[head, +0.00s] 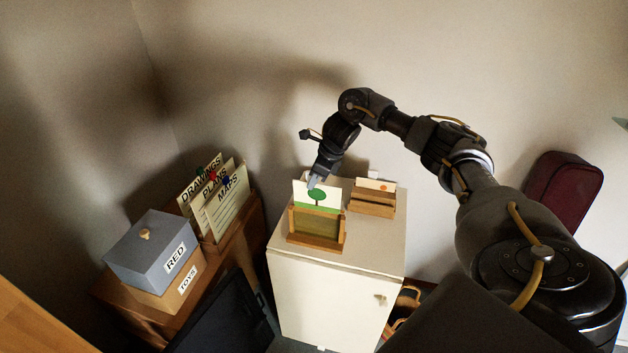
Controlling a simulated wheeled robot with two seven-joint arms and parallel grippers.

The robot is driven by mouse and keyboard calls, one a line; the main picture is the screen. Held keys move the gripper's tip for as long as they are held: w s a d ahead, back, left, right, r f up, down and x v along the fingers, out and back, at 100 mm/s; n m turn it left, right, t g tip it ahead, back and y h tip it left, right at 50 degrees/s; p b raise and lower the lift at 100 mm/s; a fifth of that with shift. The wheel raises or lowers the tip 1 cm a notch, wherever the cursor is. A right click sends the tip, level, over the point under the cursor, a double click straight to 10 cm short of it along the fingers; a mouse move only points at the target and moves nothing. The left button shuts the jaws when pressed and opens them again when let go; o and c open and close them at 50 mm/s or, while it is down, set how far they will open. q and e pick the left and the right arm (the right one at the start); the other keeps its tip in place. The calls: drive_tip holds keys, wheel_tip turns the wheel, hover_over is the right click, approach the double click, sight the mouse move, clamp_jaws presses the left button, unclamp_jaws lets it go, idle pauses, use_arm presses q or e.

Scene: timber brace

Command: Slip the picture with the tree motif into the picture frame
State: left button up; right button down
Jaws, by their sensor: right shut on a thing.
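The picture with the tree motif (329,200) is a white card with a green tree and green ground. It stands upright at the top of the wooden picture frame (317,242), on the white cabinet. Its lower part is hidden by the frame, and I cannot tell how deep it sits. My right gripper (313,182) is shut on the picture's top edge, coming down from above. My left gripper is not in view.
A wooden holder (372,206) with another card, showing an orange motif (384,187), stands to the right on the white cabinet (330,290). At left, a brown cabinet carries a grey box (150,250) marked RED, a TOYS box (185,287) and labelled folders (225,205).

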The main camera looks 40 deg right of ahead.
sight(311, 209)
drive_tip(key=shift+f, duration=0.15)
drive_tip(key=shift+f+b, duration=3.9)
drive_tip(key=shift+f, duration=1)
drive_tip(key=c, duration=0.9)
unclamp_jaws()
drive_tip(key=shift+r, duration=0.1)
drive_tip(key=shift+r+p, duration=2.9)
drive_tip(key=shift+r, duration=1.1)
